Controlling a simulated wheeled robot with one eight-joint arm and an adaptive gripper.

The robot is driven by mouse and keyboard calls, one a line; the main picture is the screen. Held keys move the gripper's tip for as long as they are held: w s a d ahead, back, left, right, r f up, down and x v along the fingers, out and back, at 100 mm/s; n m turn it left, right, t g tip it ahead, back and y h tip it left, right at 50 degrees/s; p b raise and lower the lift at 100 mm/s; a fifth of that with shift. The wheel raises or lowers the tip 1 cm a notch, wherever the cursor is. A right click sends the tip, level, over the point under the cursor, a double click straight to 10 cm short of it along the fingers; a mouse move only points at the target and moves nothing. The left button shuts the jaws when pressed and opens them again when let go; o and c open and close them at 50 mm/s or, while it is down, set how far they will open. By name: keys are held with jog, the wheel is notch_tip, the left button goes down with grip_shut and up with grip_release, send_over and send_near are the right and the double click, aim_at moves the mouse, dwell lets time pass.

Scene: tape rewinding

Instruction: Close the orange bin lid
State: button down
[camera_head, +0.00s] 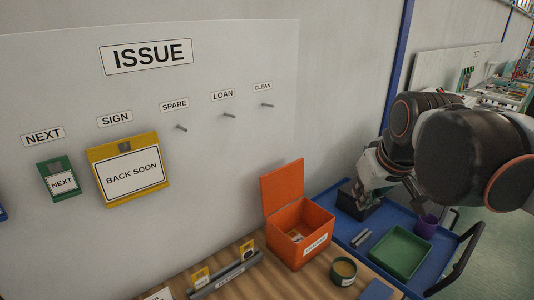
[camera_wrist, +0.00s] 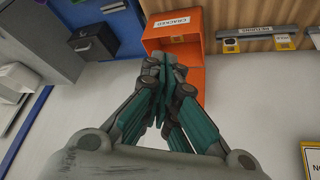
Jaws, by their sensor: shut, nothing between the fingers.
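The orange bin (camera_head: 300,240) stands on the wooden counter, with a white label on its front. Its orange lid (camera_head: 283,186) is open, standing upright at the wall side. In the wrist view the bin (camera_wrist: 158,22) is at the top, with its label reading CRACKED, and the lid (camera_wrist: 194,84) is partly hidden behind the fingers. My gripper (camera_wrist: 165,60) is shut and empty, its fingertips overlapping the bin and lid in that view. In the head view my gripper is to the right of the bin and lid, apart from them, with its fingertips hard to make out.
A blue cart (camera_head: 343,232) right of the bin carries a green tray (camera_head: 401,253), a purple cup (camera_head: 427,226) and a black box (camera_wrist: 93,42). A round green container (camera_head: 343,272) stands near the bin's front. The wall board (camera_head: 225,160) with pegs and signs rises behind.

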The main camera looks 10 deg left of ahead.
jog(key=w+a+r+n+g+p, duration=0.1)
jog(key=w+a+r+n+p, duration=0.1)
jog(key=w+a+r+p, duration=0.4)
jog(key=w+a+r+n+g+p, duration=0.1)
jog(key=w+a+r+p, duration=0.15)
jog(key=w+r, duration=0.45)
jog(key=w+a+f+n+g+y+p, duration=0.1)
jog(key=w+a+f+n+g+p, duration=0.2)
jog(key=w+a, duration=0.8)
jog(key=w+a+f, duration=0.1)
jog(key=a+f, duration=0.1)
jog(key=f, duration=0.8)
jog(key=w+a+f+t, duration=0.1)
jog(key=a+f, duration=0.1)
jog(key=f, duration=0.8)
jog(key=shift+w+a+p, duration=0.2)
jog(key=shift+w+p, duration=0.1)
jog(key=shift+w, duration=0.1)
jog(key=shift+d, duration=0.1)
